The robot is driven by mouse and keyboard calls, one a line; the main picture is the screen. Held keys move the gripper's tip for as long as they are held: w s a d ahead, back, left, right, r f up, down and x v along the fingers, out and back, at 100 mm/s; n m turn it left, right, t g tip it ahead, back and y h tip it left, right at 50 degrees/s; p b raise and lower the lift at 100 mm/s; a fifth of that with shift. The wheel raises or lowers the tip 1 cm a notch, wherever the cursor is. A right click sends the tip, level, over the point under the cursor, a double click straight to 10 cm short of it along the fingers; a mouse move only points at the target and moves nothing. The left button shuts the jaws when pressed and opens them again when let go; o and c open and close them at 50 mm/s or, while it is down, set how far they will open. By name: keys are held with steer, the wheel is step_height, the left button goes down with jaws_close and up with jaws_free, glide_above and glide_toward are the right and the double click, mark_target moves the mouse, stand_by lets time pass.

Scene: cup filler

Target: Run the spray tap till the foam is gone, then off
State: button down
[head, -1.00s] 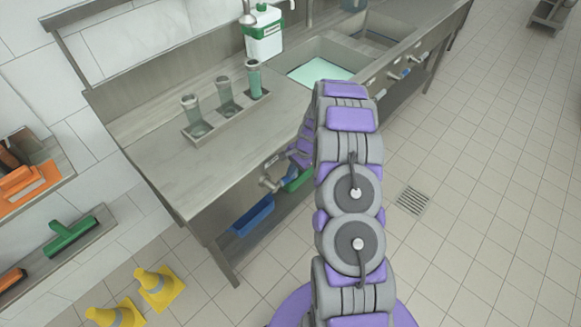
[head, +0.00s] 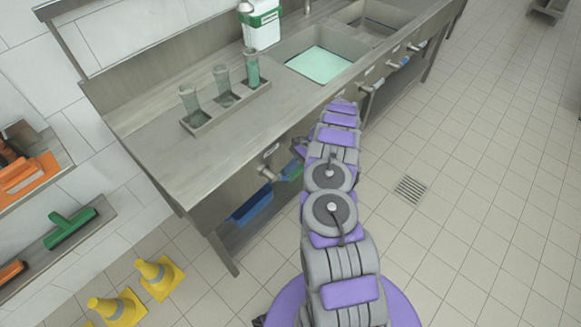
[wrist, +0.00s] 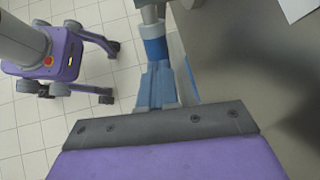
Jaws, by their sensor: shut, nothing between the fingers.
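Pale green foam or liquid (head: 320,63) covers the floor of the near sink basin (head: 291,48). A grey spout (head: 308,6) stands behind that basin, cut off by the top edge. Several tap handles stick out of the counter's front, including a grey one (head: 372,85), a blue-marked one (head: 404,61) and one further left (head: 267,173). In the wrist view, my gripper (wrist: 168,82) is shut and empty. A grey bar with a blue band (wrist: 154,48) lies just beyond its fingertips; I cannot tell if they touch. In the head view, my arm hides the gripper.
Glasses (head: 222,82) stand in a metal tray (head: 200,121) on the counter (head: 165,145). A white and green bottle (head: 262,28) stands behind. A blue bin (head: 250,206) sits below. Yellow cones (head: 157,278) stand at lower left.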

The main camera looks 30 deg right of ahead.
steer(key=shift+s+a+f+b, duration=0.2)
steer(key=shift+a+f, duration=0.35)
steer(key=shift+f, duration=0.3)
steer(key=shift+s+a+f+b, duration=0.15)
steer(key=shift+a+f, duration=0.35)
steer(key=shift+f, duration=0.35)
